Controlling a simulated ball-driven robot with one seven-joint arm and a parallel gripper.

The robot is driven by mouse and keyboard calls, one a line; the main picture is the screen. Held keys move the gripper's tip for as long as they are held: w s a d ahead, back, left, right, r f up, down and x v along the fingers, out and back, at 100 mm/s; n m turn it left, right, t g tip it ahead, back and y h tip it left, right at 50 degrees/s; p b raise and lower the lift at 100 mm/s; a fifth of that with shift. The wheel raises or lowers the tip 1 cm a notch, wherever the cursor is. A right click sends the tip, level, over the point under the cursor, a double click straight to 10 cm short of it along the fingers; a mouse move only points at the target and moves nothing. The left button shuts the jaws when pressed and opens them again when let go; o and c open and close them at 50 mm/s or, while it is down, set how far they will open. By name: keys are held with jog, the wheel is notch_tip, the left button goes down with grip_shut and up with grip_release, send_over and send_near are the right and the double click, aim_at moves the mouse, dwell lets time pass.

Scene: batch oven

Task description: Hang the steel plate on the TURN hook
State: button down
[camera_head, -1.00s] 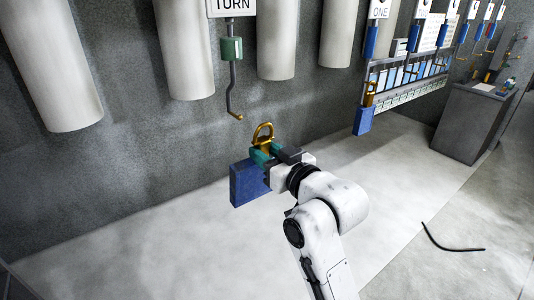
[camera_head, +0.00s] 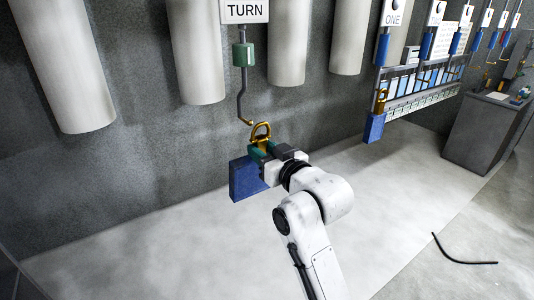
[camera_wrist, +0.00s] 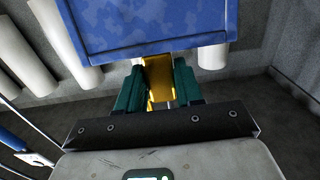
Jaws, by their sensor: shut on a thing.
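A blue plate (camera_head: 247,179) with a gold ring handle (camera_head: 261,132) hangs from my gripper (camera_head: 262,150). My gripper is shut on the gold shank below the ring. In the wrist view the blue plate (camera_wrist: 150,22) fills the top, and the green fingers sit on either side of the gold shank (camera_wrist: 158,80). The TURN sign (camera_head: 245,10) is above a green block (camera_head: 243,55) with a grey rod that bends down to a gold-tipped hook (camera_head: 245,120). The hook tip is just above and left of the ring; I cannot tell whether they touch.
Several pale cylinders (camera_head: 195,50) hang along the grey wall behind. To the right, another blue plate (camera_head: 374,127) hangs below the ONE sign (camera_head: 393,14), near a rack (camera_head: 415,100). A grey cabinet (camera_head: 483,130) stands far right. A black cable (camera_head: 460,258) lies on the floor.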

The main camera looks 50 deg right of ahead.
jog(key=x, duration=0.7)
jog(key=shift+f+b, duration=0.2)
jog(key=shift+b, duration=0.25)
dwell(0.4)
jog(key=shift+f, duration=0.5)
dwell(2.0)
jog(key=shift+s+a+g+y+p, duration=0.15)
jog(key=shift+g+p, duration=0.25)
jog(key=shift+p, duration=0.75)
jog(key=shift+s+g+y+p, duration=0.2)
jog(key=shift+g+p, duration=0.2)
jog(key=shift+p, duration=0.75)
jog(key=shift+s+p, duration=0.1)
jog(key=shift+p, duration=0.5)
jog(key=shift+f+g, duration=0.1)
jog(key=shift+g, duration=0.2)
jog(key=shift+f+b, duration=0.1)
jog(key=shift+b, duration=0.25)
